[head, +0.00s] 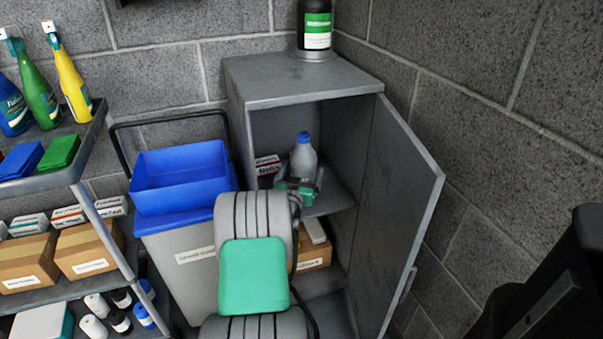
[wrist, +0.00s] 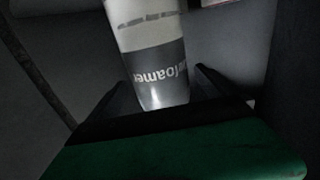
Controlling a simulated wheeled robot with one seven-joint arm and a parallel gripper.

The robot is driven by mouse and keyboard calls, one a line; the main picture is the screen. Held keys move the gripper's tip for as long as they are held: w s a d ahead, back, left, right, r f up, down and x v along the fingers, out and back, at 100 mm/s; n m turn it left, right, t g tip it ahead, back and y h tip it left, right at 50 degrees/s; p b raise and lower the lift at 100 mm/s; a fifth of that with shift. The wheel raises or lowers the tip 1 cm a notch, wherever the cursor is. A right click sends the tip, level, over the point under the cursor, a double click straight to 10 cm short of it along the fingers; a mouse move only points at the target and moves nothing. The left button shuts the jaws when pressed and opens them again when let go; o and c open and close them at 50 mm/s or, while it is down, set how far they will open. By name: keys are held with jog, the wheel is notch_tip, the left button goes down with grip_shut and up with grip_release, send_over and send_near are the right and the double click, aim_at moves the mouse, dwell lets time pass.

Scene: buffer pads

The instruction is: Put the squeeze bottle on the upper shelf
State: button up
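The squeeze bottle (head: 303,160), pale grey with a blue cap, is upright inside the open grey cabinet, at the level of its upper shelf (head: 335,198). Its base is hidden behind my gripper (head: 301,183), so I cannot tell whether it touches the shelf. My gripper reaches into the cabinet with a finger on either side of the bottle. In the wrist view, the bottle (wrist: 158,65) with its dark label band lies between the two dark fingers (wrist: 165,95). Whether both fingers press on it is unclear.
A white and red box (head: 268,166) is left of the bottle on the same shelf. A cardboard box (head: 314,257) sits below. The cabinet door (head: 396,210) stands open at right. A blue-topped bin (head: 180,185) and a loaded rack (head: 85,190) are at left. A dark bottle (head: 316,28) tops the cabinet.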

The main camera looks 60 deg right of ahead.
jog(key=shift+r+p, duration=0.3)
jog(key=shift+p, duration=0.05)
jog(key=v, duration=1.2)
jog(key=shift+f, duration=0.1)
